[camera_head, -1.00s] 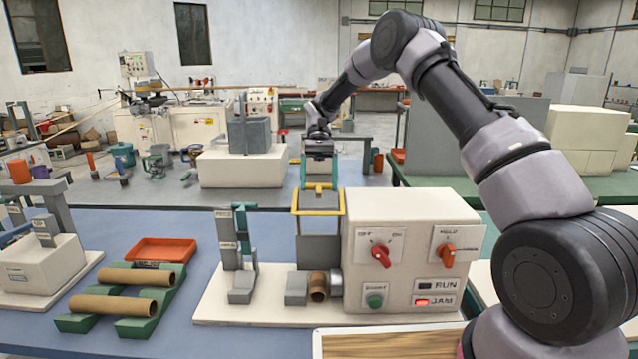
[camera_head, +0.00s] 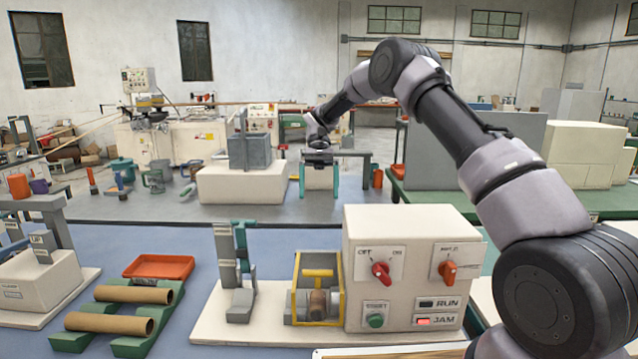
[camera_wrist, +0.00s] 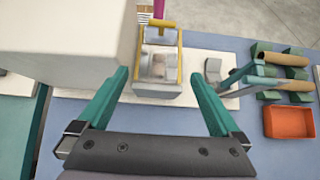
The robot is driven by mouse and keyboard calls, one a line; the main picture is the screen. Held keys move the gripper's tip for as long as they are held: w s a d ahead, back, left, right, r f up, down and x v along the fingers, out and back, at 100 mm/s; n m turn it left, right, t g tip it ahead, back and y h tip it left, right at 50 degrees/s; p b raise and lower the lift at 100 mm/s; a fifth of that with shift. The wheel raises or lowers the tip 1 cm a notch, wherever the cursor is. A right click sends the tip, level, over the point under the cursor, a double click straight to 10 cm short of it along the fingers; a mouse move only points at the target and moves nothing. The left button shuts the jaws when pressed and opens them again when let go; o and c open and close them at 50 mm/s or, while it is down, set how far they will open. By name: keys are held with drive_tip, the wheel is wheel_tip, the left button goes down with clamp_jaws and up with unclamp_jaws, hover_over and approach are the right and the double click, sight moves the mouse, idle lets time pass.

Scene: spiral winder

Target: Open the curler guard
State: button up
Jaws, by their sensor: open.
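The curler guard (camera_head: 342,292) is a yellow-edged frame with a yellow handle bar (camera_head: 318,272), beside the cream control box. It sits low over the curler, and a brown tube (camera_head: 318,305) shows inside the frame. In the wrist view the guard (camera_wrist: 158,88) lies beyond and between my fingers, with its yellow bar at the far end. My gripper (camera_head: 319,187) has two teal fingers spread apart and empty. It hangs above and behind the guard, apart from it.
The cream control box (camera_head: 405,225) with red and orange knobs and a lit red JAM lamp (camera_head: 437,320) stands right of the guard. A grey and teal post (camera_head: 240,270) stands to the left. An orange tray (camera_head: 160,266) and brown tubes (camera_head: 139,294) lie further left.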

drive_tip(key=v, duration=0.4)
drive_tip(key=shift+w+r, duration=0.15)
drive_tip(key=shift+w, duration=0.05)
drive_tip(key=shift+r, duration=0.1)
